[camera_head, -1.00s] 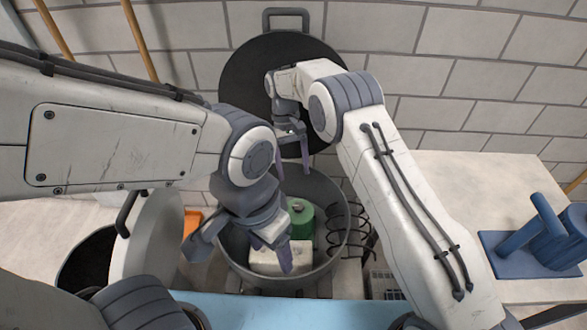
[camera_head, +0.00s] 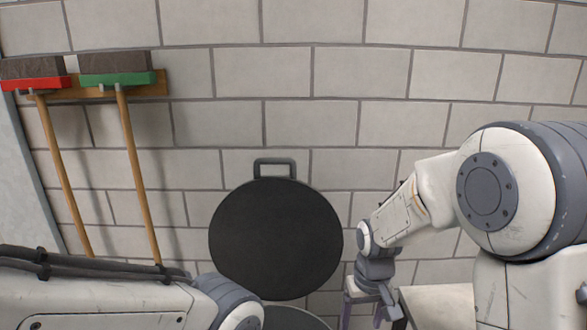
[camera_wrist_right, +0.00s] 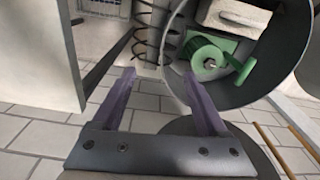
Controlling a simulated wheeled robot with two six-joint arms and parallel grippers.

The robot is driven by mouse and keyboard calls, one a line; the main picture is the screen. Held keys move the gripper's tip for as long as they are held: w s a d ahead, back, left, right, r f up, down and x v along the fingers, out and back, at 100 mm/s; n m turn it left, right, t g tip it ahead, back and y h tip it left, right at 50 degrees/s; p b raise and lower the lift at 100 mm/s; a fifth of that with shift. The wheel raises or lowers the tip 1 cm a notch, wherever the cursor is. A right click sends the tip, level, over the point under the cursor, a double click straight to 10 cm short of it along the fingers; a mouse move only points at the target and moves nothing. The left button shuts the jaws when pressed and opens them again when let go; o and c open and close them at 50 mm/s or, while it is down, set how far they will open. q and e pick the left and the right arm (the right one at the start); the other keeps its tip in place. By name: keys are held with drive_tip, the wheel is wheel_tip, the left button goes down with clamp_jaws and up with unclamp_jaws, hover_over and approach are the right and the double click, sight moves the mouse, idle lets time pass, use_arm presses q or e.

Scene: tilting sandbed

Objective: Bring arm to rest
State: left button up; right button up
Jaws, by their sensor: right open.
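My right arm comes in from the right in the head view. Its gripper (camera_head: 368,312) points down near the bottom edge, right of the round black lid. In the right wrist view the two purple fingers of the right gripper (camera_wrist_right: 160,76) are spread apart with nothing between them. The open grey bin (camera_wrist_right: 262,92) is beyond the right finger, holding a green roll (camera_wrist_right: 208,54) and a pale block (camera_wrist_right: 235,17). My left arm shows only as a link and joint at the bottom left of the head view; its gripper is out of frame.
The black lid (camera_head: 275,240) stands upright against the brick wall. Two brooms, red (camera_head: 35,83) and green (camera_head: 117,79), hang at the left. A dark coil (camera_wrist_right: 145,35) stands beside the bin. A pale worktop (camera_head: 437,303) lies at the lower right.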

drive_tip(key=s+d+m+t, duration=0.15)
drive_tip(key=s+d, duration=0.25)
drive_tip(key=s, duration=0.5)
drive_tip(key=s+a+r+n+g+p, duration=0.2)
drive_tip(key=s+a+r+n+p, duration=0.5)
drive_tip(key=s+a+r, duration=0.6)
wheel_tip(320, 180, up, 2)
drive_tip(key=shift+a+r+n+y+p, duration=0.25)
drive_tip(key=shift+n+y+p, duration=0.15)
drive_tip(key=shift+p, duration=0.75)
